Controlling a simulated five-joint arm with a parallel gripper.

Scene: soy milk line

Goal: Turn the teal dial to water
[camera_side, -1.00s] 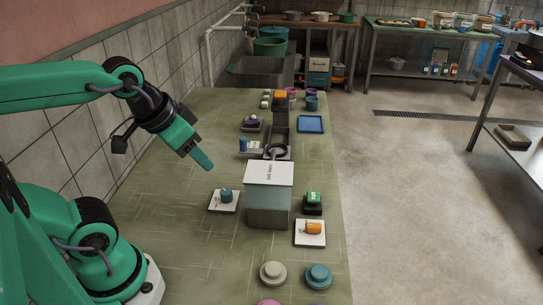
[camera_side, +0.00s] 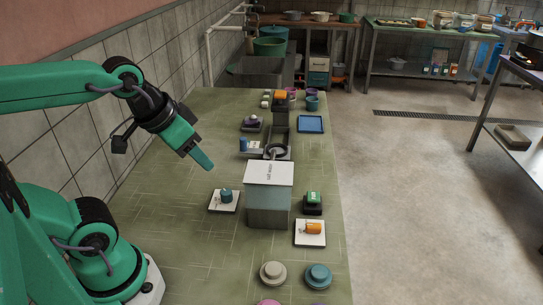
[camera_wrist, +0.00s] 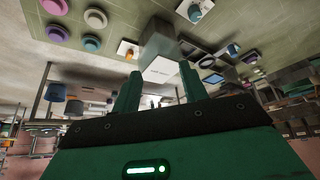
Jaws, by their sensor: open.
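The teal dial (camera_side: 225,196) sits on a white square plate (camera_side: 217,207) on the green work table, left of a grey-and-white box. It also shows in the wrist view (camera_wrist: 194,13), near the top edge. The markings on its plate are too small to read, so I cannot tell its setting. My gripper (camera_side: 208,166) hangs above the table, up and left of the dial in the side view, and apart from it. In the wrist view its two fingers (camera_wrist: 160,84) stand apart with nothing between them.
The box (camera_side: 268,190) stands right beside the dial. An orange dial (camera_side: 314,229) and a green-topped block (camera_side: 314,197) are to its right. Cream (camera_side: 273,272) and teal (camera_side: 318,275) round buttons are at the front. A blue tray (camera_side: 311,123) lies farther back. The table's left part is clear.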

